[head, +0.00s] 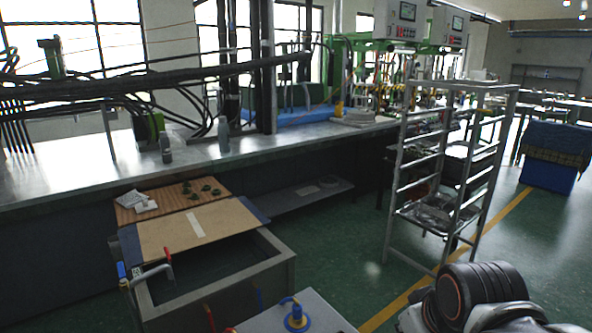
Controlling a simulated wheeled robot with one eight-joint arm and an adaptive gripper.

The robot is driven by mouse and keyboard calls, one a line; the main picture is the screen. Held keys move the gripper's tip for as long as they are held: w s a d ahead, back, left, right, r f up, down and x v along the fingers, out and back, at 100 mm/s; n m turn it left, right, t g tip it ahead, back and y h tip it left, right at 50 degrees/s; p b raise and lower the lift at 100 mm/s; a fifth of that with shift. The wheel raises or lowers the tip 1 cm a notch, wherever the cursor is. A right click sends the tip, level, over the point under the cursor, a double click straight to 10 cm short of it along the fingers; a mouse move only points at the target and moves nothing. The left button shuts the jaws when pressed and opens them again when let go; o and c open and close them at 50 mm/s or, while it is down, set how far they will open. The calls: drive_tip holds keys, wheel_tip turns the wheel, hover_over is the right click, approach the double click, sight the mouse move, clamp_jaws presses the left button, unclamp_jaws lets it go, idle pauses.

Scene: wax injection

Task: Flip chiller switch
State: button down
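I cannot pick out a chiller switch for certain. A grey open-topped tank (280,270) stands low at the front left, with a brown board (195,232) across its back. A pipe fitting with red and blue handles (150,275) is at its left side. In front is a pale grey box top (268,322) bearing a blue valve-like fitting with a yellow part (295,317), cut off by the bottom edge. My arm shows at the bottom right, and my gripper is not in view.
A metal rack (398,185) on the green floor stands right of centre. A long steel workbench (85,172) with pipes and hoses runs along the windows. Control boxes with screens (408,12) hang at the back. A blue bin (550,172) stands far right.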

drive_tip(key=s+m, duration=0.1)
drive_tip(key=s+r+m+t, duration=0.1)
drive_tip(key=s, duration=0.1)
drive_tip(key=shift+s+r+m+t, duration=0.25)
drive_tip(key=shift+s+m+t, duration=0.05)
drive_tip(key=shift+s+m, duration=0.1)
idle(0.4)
